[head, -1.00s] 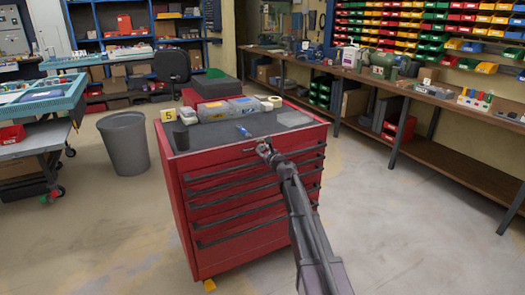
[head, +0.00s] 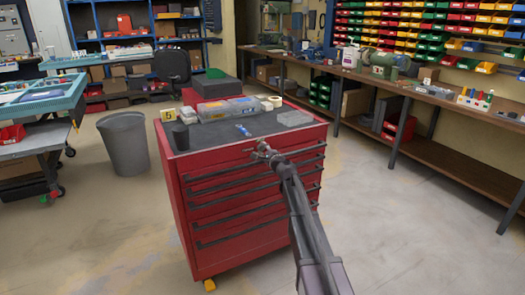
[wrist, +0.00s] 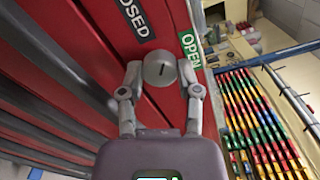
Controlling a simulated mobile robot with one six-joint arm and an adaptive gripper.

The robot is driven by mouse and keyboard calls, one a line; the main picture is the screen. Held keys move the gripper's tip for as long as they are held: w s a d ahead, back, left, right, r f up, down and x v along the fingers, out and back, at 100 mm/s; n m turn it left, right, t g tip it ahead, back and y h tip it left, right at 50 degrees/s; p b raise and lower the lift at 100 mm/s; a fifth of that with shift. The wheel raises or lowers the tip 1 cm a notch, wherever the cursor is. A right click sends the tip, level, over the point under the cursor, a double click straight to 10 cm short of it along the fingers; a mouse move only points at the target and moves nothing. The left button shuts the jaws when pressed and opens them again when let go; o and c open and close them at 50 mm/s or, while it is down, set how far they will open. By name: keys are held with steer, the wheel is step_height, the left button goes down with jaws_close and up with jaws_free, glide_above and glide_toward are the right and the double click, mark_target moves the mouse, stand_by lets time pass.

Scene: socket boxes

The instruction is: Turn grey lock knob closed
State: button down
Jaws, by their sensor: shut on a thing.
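The grey lock knob (wrist: 160,69) is a round disc with a short dark mark on its face, on the red front of the tool cabinet (wrist: 82,25). In the wrist view a black "CLOSED" label (wrist: 134,15) is above left of it and a green "OPEN" label (wrist: 190,47) above right. My gripper (wrist: 160,78) has one finger on each side of the knob and is shut on it. In the head view my gripper (head: 260,153) is at the upper front of the red cabinet (head: 187,222) and hides the knob.
The cabinet top carries clear-lidded boxes (head: 228,108), a tape roll (head: 275,101), a dark cup (head: 180,137) and a yellow "5" marker (head: 168,115). A grey bin (head: 125,145) stands left. A long workbench (head: 440,150) runs along the right. Floor around the cabinet is mostly clear.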

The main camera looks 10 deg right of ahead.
steer(key=n, duration=0.7)
steer(key=shift+w, duration=0.15)
stand_by(0.3)
steer(key=shift+c, duration=1.5)
jaws_free()
steer(key=shift+m, duration=0.3)
